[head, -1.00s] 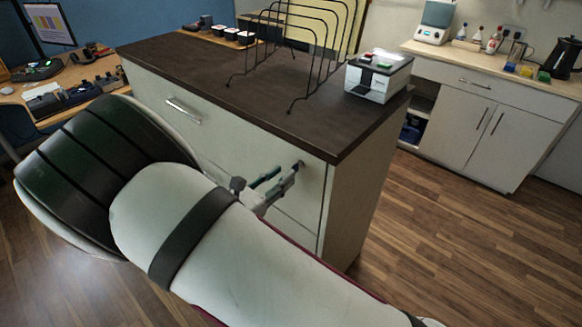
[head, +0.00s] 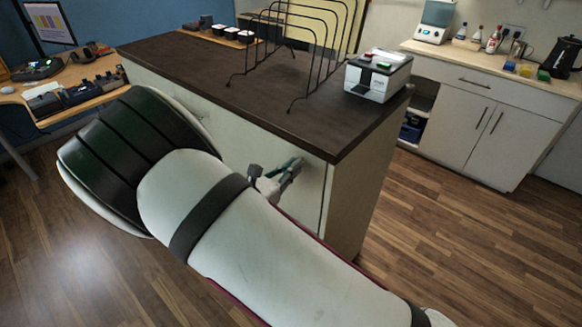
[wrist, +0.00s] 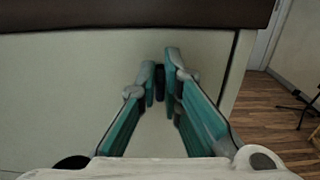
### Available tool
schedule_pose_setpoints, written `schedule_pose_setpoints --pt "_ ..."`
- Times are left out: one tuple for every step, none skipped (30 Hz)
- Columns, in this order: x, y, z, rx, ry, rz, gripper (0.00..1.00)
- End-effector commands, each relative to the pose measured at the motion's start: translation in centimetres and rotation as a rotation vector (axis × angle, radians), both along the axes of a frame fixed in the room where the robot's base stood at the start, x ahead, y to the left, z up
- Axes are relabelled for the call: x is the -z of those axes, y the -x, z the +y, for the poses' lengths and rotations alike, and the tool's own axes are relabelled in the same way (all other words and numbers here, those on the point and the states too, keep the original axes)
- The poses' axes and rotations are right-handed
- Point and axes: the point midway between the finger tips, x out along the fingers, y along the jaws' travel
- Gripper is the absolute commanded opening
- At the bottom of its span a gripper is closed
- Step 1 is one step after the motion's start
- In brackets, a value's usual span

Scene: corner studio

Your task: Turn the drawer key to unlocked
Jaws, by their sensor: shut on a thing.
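My gripper (head: 291,168) is at the upper right of the drawer front (head: 312,190), just below the dark counter top. In the wrist view its teal fingers (wrist: 160,76) are closed around a small dark key (wrist: 159,84) that sticks out from the pale front. Only a dark sliver of the key shows between the fingertips, so its turn angle cannot be told. In the head view the key is hidden by the fingers. My arm covers the drawer handle and much of the front.
The dark counter top (head: 215,80) overhangs the front closely above my gripper. A wire rack (head: 300,50) and a white box device (head: 378,77) stand on it. A pale side cabinet (head: 480,120) is at the right. Open wood floor (head: 440,215) lies between.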

Motion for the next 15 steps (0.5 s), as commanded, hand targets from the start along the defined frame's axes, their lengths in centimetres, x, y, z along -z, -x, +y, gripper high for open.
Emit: schedule_pose_setpoints --pt "-0.01 0.0 0.01 0.0 0.0 0.0 0.0" --pt "-0.01 0.01 0.02 0.0 0.002 0.001 0.0" --pt "-0.01 0.01 0.02 0.0 0.003 0.002 0.0" --pt "-0.01 0.0 0.03 0.0 0.006 0.005 0.0" --pt "-0.01 0.0 0.03 0.0 0.01 0.008 0.0" --pt "-0.01 0.0 0.04 0.0 0.017 0.013 0.0" --pt "-0.01 -0.01 0.04 0.0 0.023 0.018 0.0" --pt "-0.01 -0.01 0.05 0.0 0.03 0.023 0.0" --pt "-0.01 -0.02 0.07 0.0 0.043 0.033 0.0" --pt "-0.01 -0.03 0.09 0.0 0.053 0.041 0.0" --pt "-0.01 -0.04 0.11 0.0 0.065 0.051 0.0" --pt "-0.01 -0.06 0.13 0.0 0.083 0.065 0.0" --pt "0.0 -0.07 0.15 0.0 0.099 0.077 0.0" --pt "0.0 -0.08 0.17 0.0 0.115 0.09 0.0" --pt "0.0 -0.1 0.2 0.0 0.139 0.108 0.0"
